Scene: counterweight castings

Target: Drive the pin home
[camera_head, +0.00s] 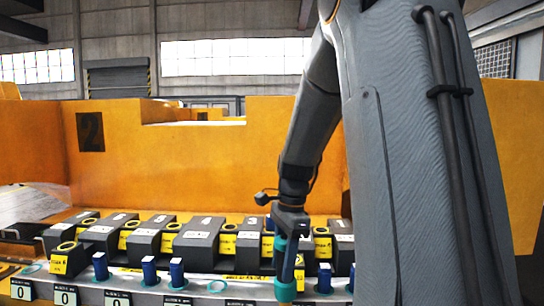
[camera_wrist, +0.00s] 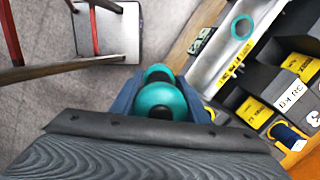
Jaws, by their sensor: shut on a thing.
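My gripper (camera_head: 290,215) hangs over the pale rail at the front of the yellow machine, right of centre in the head view. It is shut on a teal-ended tool (camera_head: 285,291), whose rounded lower end hangs down in front of the rail. In the wrist view the tool's teal ends (camera_wrist: 160,104) show between my fingers. Several blue pins stand upright along the rail, among them one at the left (camera_head: 100,266), one near the middle (camera_head: 149,270) and one right of my gripper (camera_head: 324,278). I cannot tell which pin the task means.
A row of dark numbered castings (camera_head: 198,238) with yellow tags stands behind the pale rail (camera_wrist: 225,62). A teal ring (camera_head: 217,286) lies on the rail, and a ring shows in the wrist view (camera_wrist: 241,27). A stool-like stand (camera_wrist: 108,30) stands on the grey floor (camera_wrist: 35,100).

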